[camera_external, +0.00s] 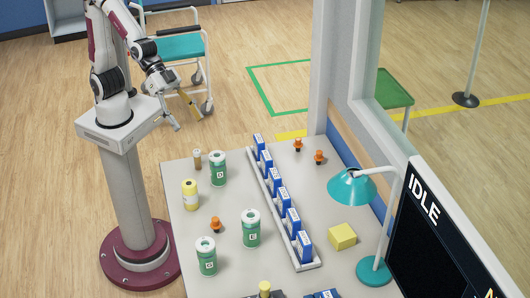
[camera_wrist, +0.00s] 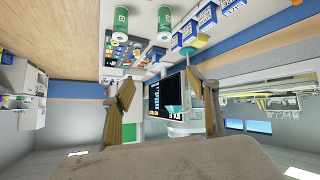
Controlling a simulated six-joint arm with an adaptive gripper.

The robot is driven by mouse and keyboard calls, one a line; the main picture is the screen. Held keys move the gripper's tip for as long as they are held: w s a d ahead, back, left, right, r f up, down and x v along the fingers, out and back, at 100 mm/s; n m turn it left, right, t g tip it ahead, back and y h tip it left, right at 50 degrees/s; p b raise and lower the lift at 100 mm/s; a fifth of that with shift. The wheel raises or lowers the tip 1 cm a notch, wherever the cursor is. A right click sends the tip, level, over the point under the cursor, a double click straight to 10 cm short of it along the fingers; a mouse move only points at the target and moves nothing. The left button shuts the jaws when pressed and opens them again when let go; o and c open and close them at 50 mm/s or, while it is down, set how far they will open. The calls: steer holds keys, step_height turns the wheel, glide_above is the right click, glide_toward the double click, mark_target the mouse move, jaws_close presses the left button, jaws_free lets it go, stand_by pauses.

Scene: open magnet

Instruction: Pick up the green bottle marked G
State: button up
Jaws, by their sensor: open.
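Three green bottles with white caps stand upright on the table: one at the back left (camera_external: 218,170), one in the middle (camera_external: 251,230) and one at the front left (camera_external: 206,258). Each has a letter on a small white label, too small to read surely, so I cannot tell which is G. Two green bottles show at the top of the wrist view, a left one (camera_wrist: 121,22) and a right one (camera_wrist: 164,24). My gripper (camera_external: 183,112) is open and empty, above and left of the table's back edge, apart from every bottle. Its fingers (camera_wrist: 160,85) frame the wrist view.
A rail of blue boxes (camera_external: 278,195) crosses the table. A yellow bottle (camera_external: 190,195), a small brown bottle (camera_external: 197,160) and an orange-topped item (camera_external: 216,225) stand near the green ones. A teal lamp (camera_external: 352,187), yellow block (camera_external: 342,237) and monitor (camera_external: 430,230) are at right.

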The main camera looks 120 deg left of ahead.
steer(key=w+d+f+t, duration=0.2)
steer(key=w+d+f, duration=0.2)
steer(key=w+d, duration=0.4)
steer(key=t+y, duration=0.1)
steer(key=t, duration=0.5)
glide_toward(205, 246)
steer(key=shift+w+a+f, duration=0.7)
steer(key=shift+a+f, duration=0.25)
steer(key=shift+a, duration=0.1)
steer(key=shift+w+d, duration=0.15)
steer(key=shift+w, duration=1.15)
steer(key=shift+w+f, duration=0.1)
